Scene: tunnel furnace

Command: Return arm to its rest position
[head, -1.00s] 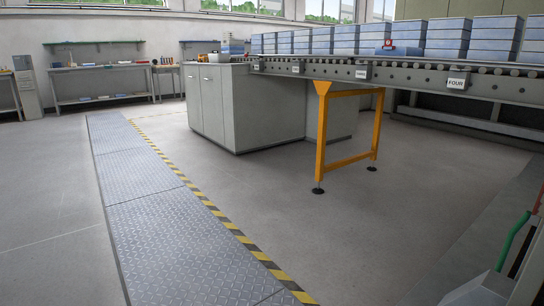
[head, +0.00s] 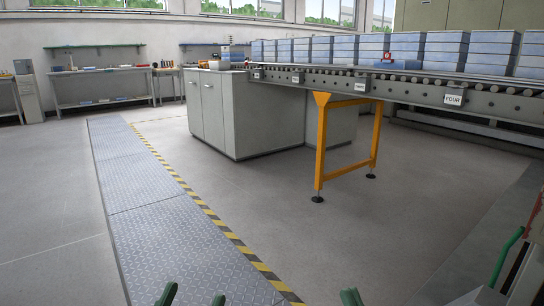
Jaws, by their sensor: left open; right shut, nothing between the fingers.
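My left gripper (head: 193,297) shows at the bottom edge of the head view as two dark green fingertips set apart, open with nothing between them. My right gripper (head: 351,297) shows at the bottom edge, right of the left one, as a single dark green tip; it is shut with nothing seen in it. Most of both grippers and both arms is cut off below the frame. Neither gripper touches anything in view.
A roller conveyor (head: 410,90) with stacks of blue-grey boxes (head: 445,50) crosses the upper right, on an orange leg (head: 321,150). A grey cabinet (head: 233,120) stands behind. A metal walkway (head: 160,220) with a striped edge lies left. The floor in the middle is clear.

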